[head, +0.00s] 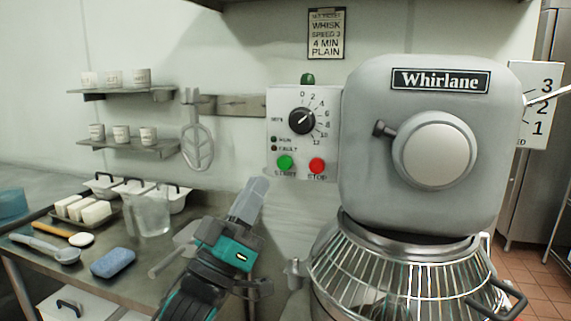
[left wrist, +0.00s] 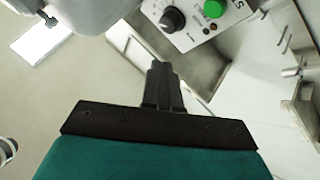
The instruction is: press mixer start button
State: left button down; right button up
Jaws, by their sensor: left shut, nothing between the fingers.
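The green start button (head: 285,162) sits at the lower left of the mixer's control panel (head: 273,112). The red stop button (head: 317,166) is to its right. My left gripper (head: 255,186) is shut and empty, its fingers pointing up, below and left of the green button and apart from it in the head view. In the left wrist view, the shut fingers (left wrist: 160,70) point toward the panel, with a green button (left wrist: 213,8) at the top edge, right of the fingertips. My right gripper is out of view.
The grey mixer (head: 362,190) stands right of the panel, above a wire bowl guard (head: 385,270). A dial (head: 302,121) is above the buttons. A clear jug (head: 150,212) and blue sponge (head: 112,263) are on the counter at left. A whisk paddle (head: 197,148) hangs on the wall.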

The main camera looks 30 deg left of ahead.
aim_at(284, 163)
pick_arm(q)
jog(key=shift+w+h, duration=0.1)
jog(key=shift+h, duration=0.2)
jog(key=shift+w+a+b, duration=0.2)
jog(key=shift+w+a, duration=0.15)
jog(key=shift+w, duration=1.05)
jog(key=shift+w+a+b, duration=0.15)
jog(key=shift+w+a, duration=0.15)
jog(key=shift+w, duration=1.15)
jog(key=shift+w+a+b, duration=0.2)
jog(key=shift+w+a, duration=0.15)
jog(key=shift+w, duration=1.05)
jog(key=shift+w+a, duration=0.15)
jog(key=shift+w, duration=0.25)
